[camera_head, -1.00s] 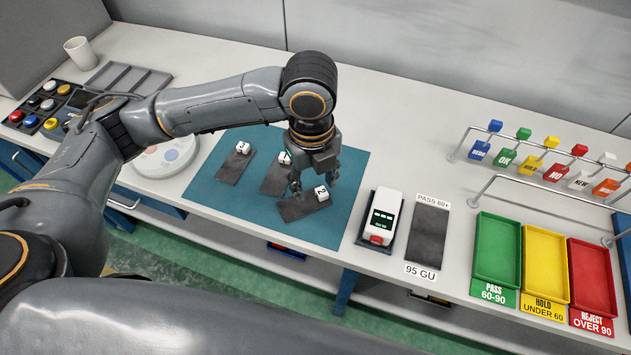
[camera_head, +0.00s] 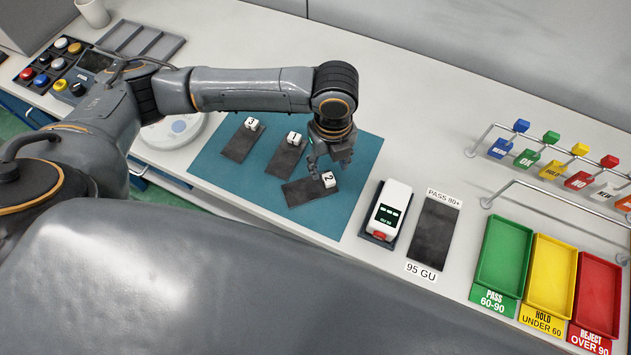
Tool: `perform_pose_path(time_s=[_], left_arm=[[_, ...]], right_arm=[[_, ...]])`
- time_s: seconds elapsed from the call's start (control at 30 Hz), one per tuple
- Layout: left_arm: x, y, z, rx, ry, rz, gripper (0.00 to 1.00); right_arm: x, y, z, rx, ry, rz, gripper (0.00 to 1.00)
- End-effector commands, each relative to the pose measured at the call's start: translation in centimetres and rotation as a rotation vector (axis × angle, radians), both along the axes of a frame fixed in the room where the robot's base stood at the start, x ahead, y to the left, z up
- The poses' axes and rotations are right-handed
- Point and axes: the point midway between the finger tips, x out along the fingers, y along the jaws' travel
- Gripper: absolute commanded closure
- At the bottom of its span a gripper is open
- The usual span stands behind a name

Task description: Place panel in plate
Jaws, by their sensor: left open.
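Three dark flat panels lie on the teal mat, each with a small white numbered block at one end. The left panel (camera_head: 237,147) carries block 1 (camera_head: 252,123). The middle panel (camera_head: 283,160) has a white block (camera_head: 294,138). The right panel (camera_head: 300,193) lies more crosswise and carries block 2 (camera_head: 329,179). My left gripper (camera_head: 329,171) is open, pointing down at the block end of the right panel. Whether its fingers touch is unclear. A dark plate (camera_head: 436,232) lies between labels "PASS 80+" and "95 GU". My right gripper is not in view.
A white meter (camera_head: 391,207) stands between the teal mat (camera_head: 350,210) and the dark plate. Green (camera_head: 503,253), yellow (camera_head: 550,275) and red (camera_head: 597,295) trays are at right, below rails with coloured tags. The counter behind the mat is clear.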

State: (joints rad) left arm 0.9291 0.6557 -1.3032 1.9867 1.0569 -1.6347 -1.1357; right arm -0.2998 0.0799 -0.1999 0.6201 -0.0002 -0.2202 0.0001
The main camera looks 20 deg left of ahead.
Motion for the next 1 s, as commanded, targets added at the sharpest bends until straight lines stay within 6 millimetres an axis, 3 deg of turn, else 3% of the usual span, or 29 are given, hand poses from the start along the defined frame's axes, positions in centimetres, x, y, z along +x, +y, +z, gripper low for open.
perform_pose_path(time_s=[0.2, 0.33, 0.63, 0.87, 1.0], left_arm=[[0.1, -0.1, -2.7, 0.002, 0.004, 0.001, 0.51], [0.2, -0.1, -4.4, 0.001, 0.002, 0.001, 0.51], [0.2, -0.1, -5.0, 0.000, -0.001, -0.001, 0.51], [0.2, -0.1, -5.0, 0.001, -0.001, -0.001, 0.98], [0.2, -0.1, -5.0, 0.000, -0.001, -0.001, 1.00]], right_arm=[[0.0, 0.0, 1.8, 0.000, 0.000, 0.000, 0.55], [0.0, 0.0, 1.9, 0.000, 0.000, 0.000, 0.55], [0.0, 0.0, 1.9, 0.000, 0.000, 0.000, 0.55], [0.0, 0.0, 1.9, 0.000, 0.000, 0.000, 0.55], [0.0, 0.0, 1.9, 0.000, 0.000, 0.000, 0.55]])
